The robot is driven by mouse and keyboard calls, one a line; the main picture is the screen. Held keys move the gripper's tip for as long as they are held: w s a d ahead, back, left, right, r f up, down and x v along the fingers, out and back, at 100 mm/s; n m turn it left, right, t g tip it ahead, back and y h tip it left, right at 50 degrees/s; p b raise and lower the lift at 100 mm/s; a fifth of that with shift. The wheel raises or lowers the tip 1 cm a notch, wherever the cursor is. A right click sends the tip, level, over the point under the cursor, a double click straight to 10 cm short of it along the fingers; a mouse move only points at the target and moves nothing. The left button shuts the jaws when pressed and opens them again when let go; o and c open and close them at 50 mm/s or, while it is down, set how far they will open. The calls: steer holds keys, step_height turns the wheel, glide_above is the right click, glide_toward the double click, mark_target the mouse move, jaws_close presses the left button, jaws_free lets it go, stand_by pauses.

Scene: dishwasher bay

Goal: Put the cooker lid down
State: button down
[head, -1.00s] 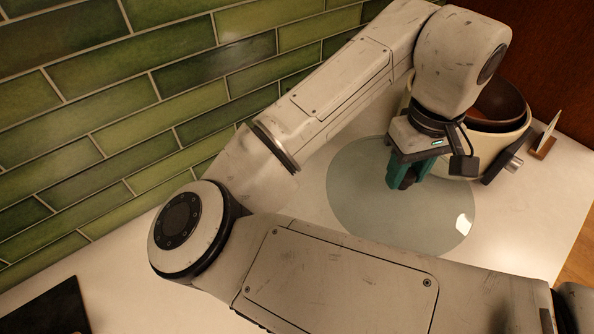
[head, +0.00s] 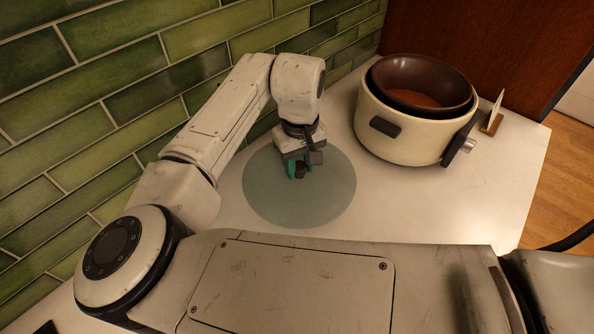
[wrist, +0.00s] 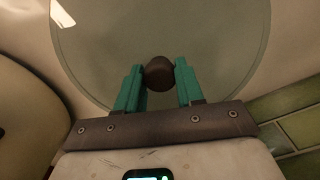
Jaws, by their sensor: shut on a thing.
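The cooker lid (head: 300,208) is a round, see-through greenish glass disc with a dark knob. It lies level over the pale counter, to the left of the cooker (head: 395,148). My gripper (head: 299,173) is above its middle, pointing down. In the wrist view, the green fingers of my gripper (wrist: 160,88) are closed on the knob (wrist: 159,75), with the glass of the lid (wrist: 210,45) spread beyond. I cannot tell whether the lid touches the counter or hangs just above it.
The cream cooker holds a dark brown bowl (head: 420,82). A small card in a wooden stand (head: 492,120) is to its right. A green tiled wall (head: 120,60) runs behind on the left. The counter (head: 440,210) is clear in front of the cooker.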

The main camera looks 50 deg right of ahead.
mark_target(297, 174)
steer(key=shift+w+f, duration=0.25)
steer(key=shift+f+p, duration=0.5)
steer(key=shift+f, duration=1.1)
steer(key=shift+f, duration=0.15)
steer(key=c, duration=0.7)
jaws_free()
step_height(297, 174, up, 12)
steer(key=shift+r+b, duration=0.15)
steer(key=shift+b, duration=0.7)
